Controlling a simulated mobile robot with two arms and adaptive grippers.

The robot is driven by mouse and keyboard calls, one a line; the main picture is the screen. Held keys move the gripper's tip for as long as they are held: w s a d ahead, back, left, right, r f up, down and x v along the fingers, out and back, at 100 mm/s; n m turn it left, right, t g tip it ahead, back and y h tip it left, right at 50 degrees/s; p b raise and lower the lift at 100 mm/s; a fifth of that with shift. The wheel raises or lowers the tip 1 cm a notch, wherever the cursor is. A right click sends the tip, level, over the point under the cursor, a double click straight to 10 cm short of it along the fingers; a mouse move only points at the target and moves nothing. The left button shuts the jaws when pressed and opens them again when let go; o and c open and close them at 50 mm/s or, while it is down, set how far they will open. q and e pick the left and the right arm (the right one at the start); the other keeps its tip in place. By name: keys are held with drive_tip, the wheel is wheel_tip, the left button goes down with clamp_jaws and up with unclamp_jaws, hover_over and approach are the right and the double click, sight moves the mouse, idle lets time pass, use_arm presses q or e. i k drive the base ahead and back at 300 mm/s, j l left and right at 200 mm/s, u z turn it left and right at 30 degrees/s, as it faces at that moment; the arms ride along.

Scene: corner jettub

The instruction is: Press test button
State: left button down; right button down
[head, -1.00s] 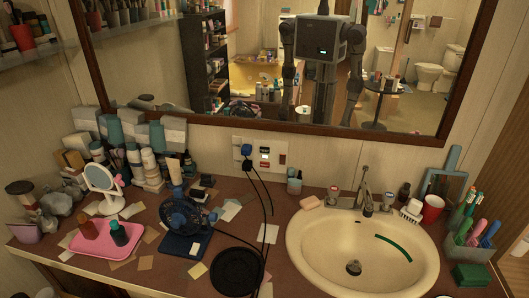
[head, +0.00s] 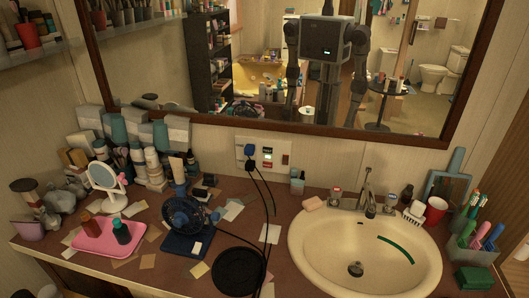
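A pale wall outlet plate (head: 259,165) sits below the mirror, behind the vanity counter. Near its middle is a small dark and red button area (head: 267,154); it is too small to tell which button is the test button. A blue plug (head: 249,152) is in the plate's left part, with black cords hanging down from it. A small reddish switch (head: 285,160) is at the plate's right end. Neither of my grippers shows directly; only my body and arms show reflected in the mirror, and no fingers can be made out there.
A blue fan (head: 188,218) and a round black tray (head: 239,271) stand on the counter in front of the outlet. A small bottle (head: 297,183) is right of it. The sink (head: 310,235) and faucet (head: 368,190) are further right. A pink tray (head: 108,238) is at left.

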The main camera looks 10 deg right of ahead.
sight(266, 150)
drive_tip(key=k+l+u, duration=0.1)
drive_tip(key=l+u, duration=0.3)
drive_tip(key=k+l+u, duration=0.1)
drive_tip(key=l+u, duration=0.35)
drive_tip(key=j, duration=0.1)
